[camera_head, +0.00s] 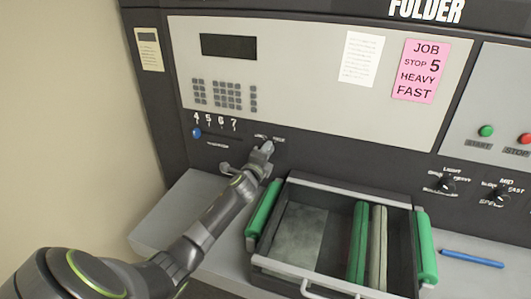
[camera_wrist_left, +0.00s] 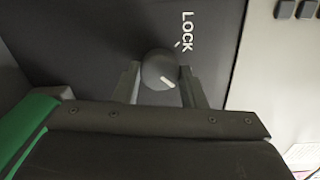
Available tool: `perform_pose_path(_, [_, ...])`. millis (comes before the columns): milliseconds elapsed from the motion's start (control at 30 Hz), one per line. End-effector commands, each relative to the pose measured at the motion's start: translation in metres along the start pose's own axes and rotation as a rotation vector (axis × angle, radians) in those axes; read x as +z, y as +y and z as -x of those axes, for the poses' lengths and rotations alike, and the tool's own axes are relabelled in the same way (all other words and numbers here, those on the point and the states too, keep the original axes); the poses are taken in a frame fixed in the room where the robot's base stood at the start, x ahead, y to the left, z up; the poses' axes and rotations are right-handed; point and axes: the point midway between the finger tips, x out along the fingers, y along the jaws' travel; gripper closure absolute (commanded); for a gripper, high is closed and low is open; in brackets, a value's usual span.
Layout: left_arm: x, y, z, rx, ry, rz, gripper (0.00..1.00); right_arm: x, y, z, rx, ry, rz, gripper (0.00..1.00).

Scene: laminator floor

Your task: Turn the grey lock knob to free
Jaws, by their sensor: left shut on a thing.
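The grey lock knob (camera_wrist_left: 156,66) is a round knob on the dark panel, with a white pointer mark facing the lower right in the left wrist view. The LOCK label (camera_wrist_left: 187,32) and its short tick sit up and to the right of it. My left gripper (camera_wrist_left: 161,88) has one finger on each side of the knob and is shut on it. In the head view my left gripper (camera_head: 263,152) is at the panel just below two small labels and hides most of the knob. My right gripper is in neither view.
A dark tray (camera_head: 300,267) with green and grey rollers stands right of my left arm. A blue pen-like stick (camera_head: 472,258) lies farther right. A slider with numbers (camera_head: 216,130) is left of the knob. Two black dials (camera_head: 447,186) are at the right.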

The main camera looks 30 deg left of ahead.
Motion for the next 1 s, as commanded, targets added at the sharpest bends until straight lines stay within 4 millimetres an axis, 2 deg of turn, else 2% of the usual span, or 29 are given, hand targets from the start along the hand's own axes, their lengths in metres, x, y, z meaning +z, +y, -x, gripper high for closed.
perform_pose_path(267, [0.0,0.002,0.0,0.003,-0.001,-0.004,0.85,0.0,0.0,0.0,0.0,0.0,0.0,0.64])
perform_pose_path(300, [0.0,0.002,0.0,0.003,-0.001,-0.004,0.61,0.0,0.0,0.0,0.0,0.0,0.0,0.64])
perform_pose_path(467, [0.0,0.001,0.0,0.002,-0.001,-0.003,0.41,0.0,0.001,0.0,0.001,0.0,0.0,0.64])
perform_pose_path(800, [0.0,0.001,0.002,0.001,-0.001,-0.002,0.41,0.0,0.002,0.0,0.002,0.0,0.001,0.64])
perform_pose_path(1000, [0.0,0.001,0.019,0.001,0.0,-0.002,0.41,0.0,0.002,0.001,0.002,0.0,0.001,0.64])
